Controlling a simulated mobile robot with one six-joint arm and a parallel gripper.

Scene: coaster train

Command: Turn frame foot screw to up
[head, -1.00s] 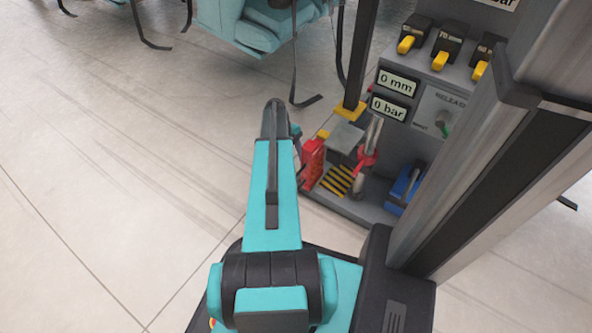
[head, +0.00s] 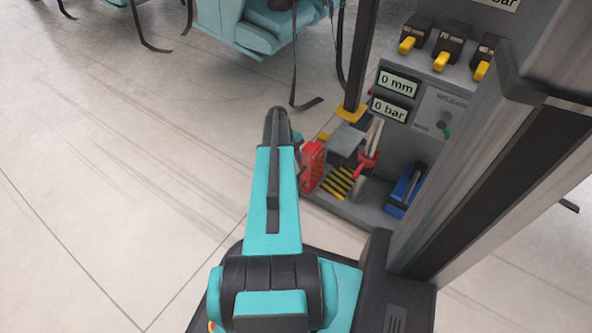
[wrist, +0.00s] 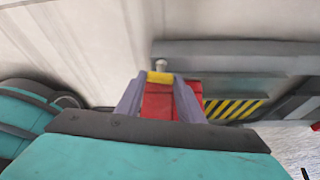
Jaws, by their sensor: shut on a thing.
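In the wrist view my gripper (wrist: 160,84) is shut, with its two grey fingers on either side of a yellow piece (wrist: 161,77) on top of a red block (wrist: 159,103). A small silver post with a round head (wrist: 161,65) shows just beyond the yellow piece. This looks like the frame foot screw, but its turned position cannot be read. In the head view the red block (head: 312,165) stands at the left end of the grey base. The fingertips are hidden there behind my arm.
A grey cabinet has yellow-handled levers (head: 441,62) and displays reading 0 mm (head: 398,83) and 0 bar (head: 388,108). A red-handled part (head: 366,162) and a blue part (head: 405,188) sit on its base. A teal seat (head: 260,25) is behind. Floor at left is clear.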

